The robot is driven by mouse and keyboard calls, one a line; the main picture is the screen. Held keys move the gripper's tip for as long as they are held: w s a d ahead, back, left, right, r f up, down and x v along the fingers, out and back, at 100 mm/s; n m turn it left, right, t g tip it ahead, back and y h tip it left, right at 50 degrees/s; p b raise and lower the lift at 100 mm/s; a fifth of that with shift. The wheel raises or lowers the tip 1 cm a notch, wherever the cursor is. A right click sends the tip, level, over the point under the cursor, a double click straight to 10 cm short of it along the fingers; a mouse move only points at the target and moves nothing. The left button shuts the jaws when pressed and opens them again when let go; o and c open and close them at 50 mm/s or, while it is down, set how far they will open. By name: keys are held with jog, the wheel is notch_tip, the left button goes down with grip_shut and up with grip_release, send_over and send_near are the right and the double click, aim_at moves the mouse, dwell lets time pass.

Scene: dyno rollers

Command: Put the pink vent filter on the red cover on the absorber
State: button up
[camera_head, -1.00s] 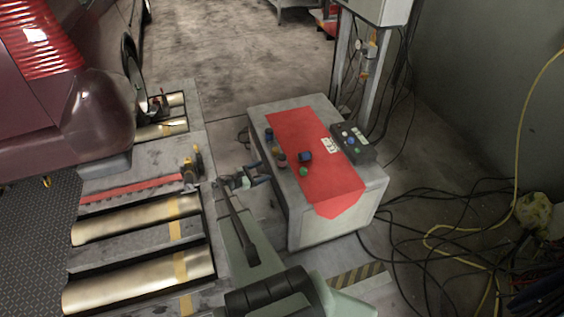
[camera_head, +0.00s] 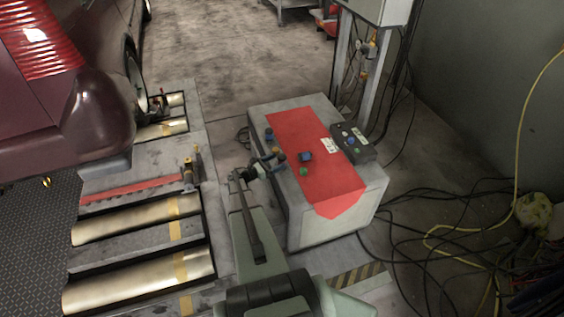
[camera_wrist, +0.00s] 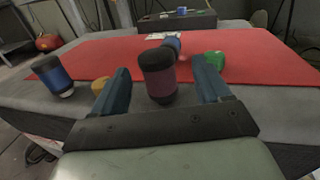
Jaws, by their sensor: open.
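The pink vent filter (camera_wrist: 158,76), a dusky pink cylinder with a black top, stands upright on the grey top of the absorber (camera_head: 302,220), at the near edge of the red cover (camera_wrist: 250,52). The red cover also shows in the head view (camera_head: 333,186). My gripper (camera_wrist: 160,68) is open, with its two blue fingers to the left and right of the filter and gaps on both sides. I cannot tell how deep the filter sits between them. In the head view my gripper (camera_head: 270,162) is at the absorber's left edge and largely hides the filter.
A blue cylinder with a black top (camera_wrist: 52,76) stands left of my gripper. An orange piece (camera_wrist: 100,85) is by the left finger. A green piece (camera_wrist: 213,59) is by the right finger.

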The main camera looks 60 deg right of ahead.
aim_at(285, 157)
jog(key=shift+x, duration=3)
jog(key=shift+w+r, duration=0.15)
jog(key=c, duration=1.1)
jog(key=shift+o, duration=0.2)
